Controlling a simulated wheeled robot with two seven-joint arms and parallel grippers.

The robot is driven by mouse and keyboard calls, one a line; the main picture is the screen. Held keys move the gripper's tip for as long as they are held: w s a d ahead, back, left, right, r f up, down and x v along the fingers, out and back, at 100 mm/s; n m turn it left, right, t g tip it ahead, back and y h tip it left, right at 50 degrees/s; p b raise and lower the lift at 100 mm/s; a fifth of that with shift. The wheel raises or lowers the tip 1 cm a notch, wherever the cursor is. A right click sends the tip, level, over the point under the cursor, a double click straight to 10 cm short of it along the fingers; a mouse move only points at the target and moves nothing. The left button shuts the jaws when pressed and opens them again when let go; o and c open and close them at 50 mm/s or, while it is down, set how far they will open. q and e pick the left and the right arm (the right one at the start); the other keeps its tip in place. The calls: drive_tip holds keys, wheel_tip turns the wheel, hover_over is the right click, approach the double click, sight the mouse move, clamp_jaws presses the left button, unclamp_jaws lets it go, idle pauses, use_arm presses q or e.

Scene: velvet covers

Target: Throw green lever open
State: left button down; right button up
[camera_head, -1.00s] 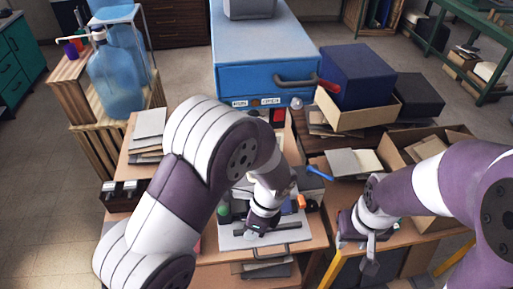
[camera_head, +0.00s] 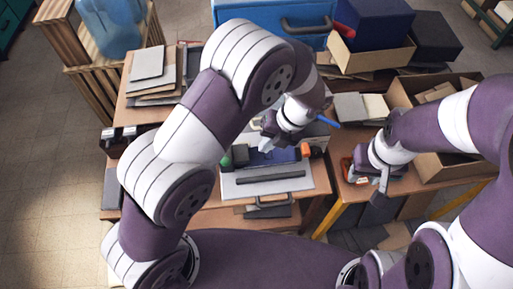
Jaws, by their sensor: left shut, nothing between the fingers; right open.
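A small green part (camera_head: 240,155) shows at the left end of a dark blue block on a light grey board (camera_head: 240,188) on the workbench. I cannot tell for sure that it is the lever. An orange part (camera_head: 305,150) is at the block's right end. My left gripper (camera_head: 267,143) is shut and empty, just above the back of the block, right of the green part. I cannot tell whether it touches the block. My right gripper (camera_head: 380,192) is open and empty, pointing down over the right bench.
A dark bar (camera_head: 265,185) lies across the board's front. A blue handle (camera_head: 328,121) sticks up behind the orange part. Stacked panels (camera_head: 150,75) lie at the back left. An open cardboard box (camera_head: 440,90) and a dark blue box (camera_head: 372,22) stand at the right.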

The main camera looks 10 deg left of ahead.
sight(225, 160)
use_arm(q)
drive_tip(key=a+f, duration=0.2)
drive_tip(key=s+a+f+p, duration=0.1)
drive_tip(key=a+f, duration=0.1)
drive_tip(key=a, duration=0.1)
drive_tip(key=a+f, duration=0.2)
drive_tip(key=shift+s+a+f, duration=0.2)
drive_tip(key=shift+s+f, duration=0.1)
drive_tip(key=shift+f, duration=0.05)
use_arm(e)
drive_tip(key=shift+s, duration=0.25)
use_arm(q)
drive_tip(key=shift+w, duration=0.1)
drive_tip(key=shift+p, duration=0.3)
drive_tip(key=shift+a+r+h+p, duration=0.2)
drive_tip(key=shift+a+h+p, duration=0.1)
drive_tip(key=shift+p, duration=0.15)
use_arm(e)
drive_tip(key=shift+s+a+r, duration=0.1)
drive_tip(key=shift+a+r, duration=0.15)
drive_tip(key=shift+r, duration=0.2)
